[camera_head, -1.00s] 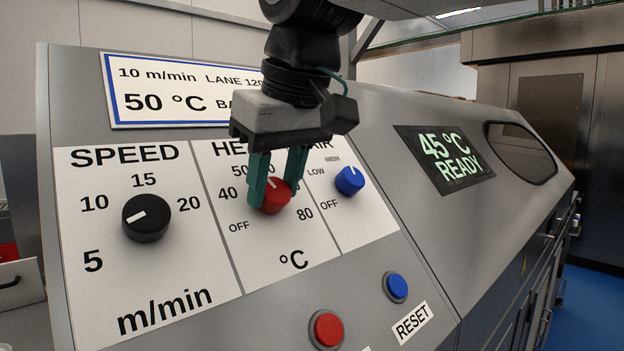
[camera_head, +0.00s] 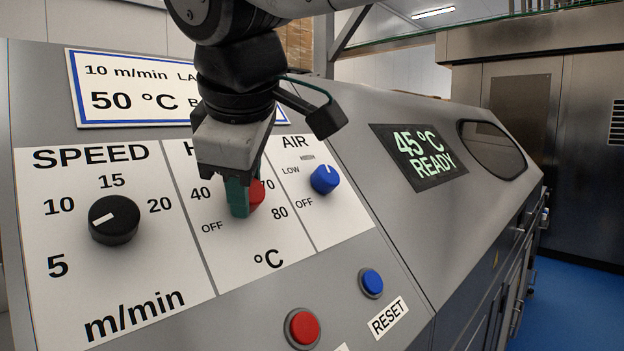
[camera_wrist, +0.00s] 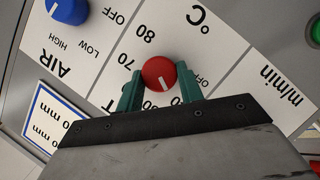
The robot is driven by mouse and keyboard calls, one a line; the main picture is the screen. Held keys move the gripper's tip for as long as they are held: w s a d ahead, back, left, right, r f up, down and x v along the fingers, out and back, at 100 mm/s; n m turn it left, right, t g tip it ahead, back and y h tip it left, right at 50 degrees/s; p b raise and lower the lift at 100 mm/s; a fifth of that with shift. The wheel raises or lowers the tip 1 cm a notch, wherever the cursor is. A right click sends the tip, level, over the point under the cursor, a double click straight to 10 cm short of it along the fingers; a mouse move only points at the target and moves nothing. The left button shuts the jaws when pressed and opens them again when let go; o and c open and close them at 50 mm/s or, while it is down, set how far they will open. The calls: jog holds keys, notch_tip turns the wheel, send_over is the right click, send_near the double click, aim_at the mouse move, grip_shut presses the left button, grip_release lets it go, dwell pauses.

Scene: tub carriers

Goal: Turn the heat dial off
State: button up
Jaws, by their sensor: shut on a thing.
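The red heat dial (camera_head: 257,193) sits in the middle section of the panel, partly hidden behind my gripper (camera_head: 246,195) in the head view. In the wrist view the dial (camera_wrist: 157,72) is between the two green fingers of my gripper (camera_wrist: 160,75), one on each side, shut on it. Its white pointer mark shows in the wrist view, pointing toward the gripper body, away from the 80 label. The OFF label (camera_head: 212,226) is at lower left of the dial in the head view. The 50 and 60 labels are hidden.
A black speed dial (camera_head: 114,220) is to the left and a blue air dial (camera_head: 324,180) to the right. A red button (camera_head: 302,328) and a blue button (camera_head: 371,282) are below. A display (camera_head: 419,156) reads 45 °C READY.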

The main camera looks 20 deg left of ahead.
jog(key=n+t, duration=0.1)
jog(key=n, duration=0.3)
jog(key=shift+s+d+f+t+y, duration=0.1)
jog(key=shift+s+t+y, duration=0.1)
jog(key=shift+t+y, duration=0.2)
jog(key=n+t+y, duration=0.1)
jog(key=n, duration=0.3)
jog(key=shift+d+f, duration=0.1)
jog(key=shift+n, duration=0.4)
jog(key=o, duration=1)
jog(key=v, duration=0.7)
jog(key=shift+s+d, duration=0.25)
jog(key=shift+s, duration=0.15)
